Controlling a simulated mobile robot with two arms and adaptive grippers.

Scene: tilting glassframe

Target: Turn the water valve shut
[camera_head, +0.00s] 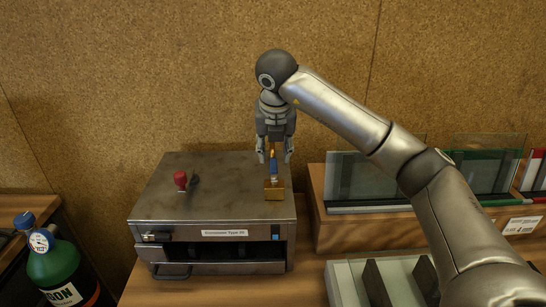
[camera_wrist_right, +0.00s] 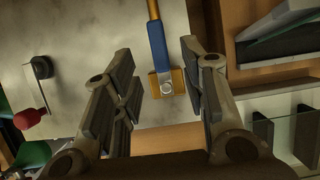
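The water valve has a blue lever handle (camera_head: 273,168) and a brass body (camera_head: 274,193) on top of a grey metal box, near its right edge. My left gripper is not in view.
The metal box (camera_head: 225,210) also bears a red knob (camera_head: 180,179) with a dark lever at its left. A green bottle (camera_head: 55,263) stands at the left. A wooden rack (camera_head: 330,232) with glass panes is at the right. A cork wall (camera_head: 130,80) closes the back.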

